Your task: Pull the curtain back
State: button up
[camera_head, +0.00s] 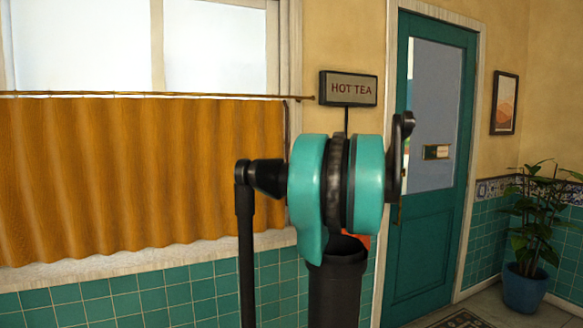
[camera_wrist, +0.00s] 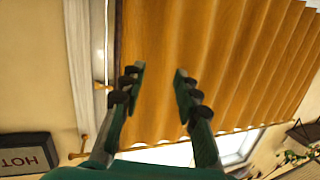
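The curtain (camera_head: 130,180) is orange-brown and hangs in soft folds from a thin rod (camera_head: 150,96) across the lower window. It is spread wide, from the picture's left edge to near the window's right side. In the wrist view, which is turned over, the curtain (camera_wrist: 225,65) fills the middle and right. My gripper (camera_wrist: 160,69) is open, with its two fingers apart in front of the curtain near its side edge. No cloth shows pinched between the fingertips; I cannot tell whether they touch it. In the head view my arm hides the gripper.
A HOT TEA sign (camera_head: 348,88) is on the wall just right of the rod's end. Further right are a teal door (camera_head: 430,230), a framed picture (camera_head: 505,103) and a potted plant (camera_head: 527,285). Green tiles (camera_head: 150,300) cover the wall below the window.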

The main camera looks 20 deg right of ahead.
jog(key=d+r+t+h, duration=0.1)
jog(key=d+r+t, duration=0.1)
jog(key=d+r, duration=0.45)
jog(key=d+f+x, duration=0.1)
jog(key=x, duration=1.6)
jog(key=shift+w, duration=0.4)
jog(key=shift+f, duration=0.1)
grip_shut()
